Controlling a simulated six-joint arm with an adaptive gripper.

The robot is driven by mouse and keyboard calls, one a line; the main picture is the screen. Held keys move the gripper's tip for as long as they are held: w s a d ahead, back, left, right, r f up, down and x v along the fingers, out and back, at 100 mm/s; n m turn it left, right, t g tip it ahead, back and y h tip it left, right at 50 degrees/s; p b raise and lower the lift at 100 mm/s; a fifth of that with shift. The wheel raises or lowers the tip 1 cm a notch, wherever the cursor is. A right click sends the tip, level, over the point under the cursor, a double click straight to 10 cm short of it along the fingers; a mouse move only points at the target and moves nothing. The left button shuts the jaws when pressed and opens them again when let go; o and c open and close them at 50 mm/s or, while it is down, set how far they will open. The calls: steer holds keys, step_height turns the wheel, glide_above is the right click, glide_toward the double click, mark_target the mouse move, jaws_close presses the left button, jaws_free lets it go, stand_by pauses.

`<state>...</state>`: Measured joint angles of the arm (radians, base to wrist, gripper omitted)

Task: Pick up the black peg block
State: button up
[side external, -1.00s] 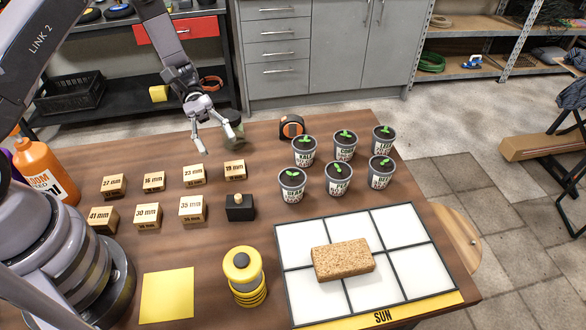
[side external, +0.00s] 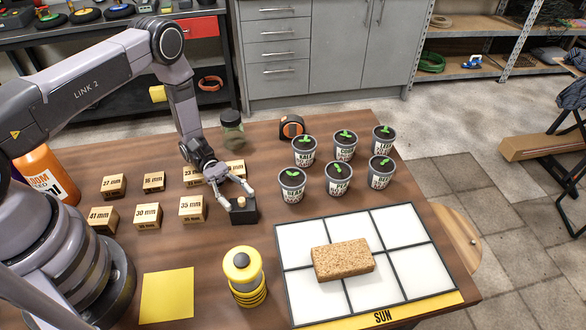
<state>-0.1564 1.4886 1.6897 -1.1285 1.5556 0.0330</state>
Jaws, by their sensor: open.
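The black peg block (side external: 246,214) sits on the wooden table, a dark cube with a light wooden peg on top. My gripper (side external: 241,198) is open and low at the block, with its fingers spread about the peg's height. One finger is on the left of the peg and the other reaches to its right. The fingers partly cover the block's top, and I cannot tell whether they touch it.
Wooden blocks marked in mm, such as the 35 mm block (side external: 192,209), stand left of my gripper. Several seedling cups (side external: 291,186) stand to the right. A yellow-topped cylinder (side external: 244,276) stands in front. A sponge-like brown block (side external: 343,260) lies on the white grid board (side external: 407,276).

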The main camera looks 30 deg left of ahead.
steer(key=shift+s+d, duration=0.1)
steer(key=shift+d, duration=0.25)
steer(key=shift+c, duration=0.2)
jaws_close()
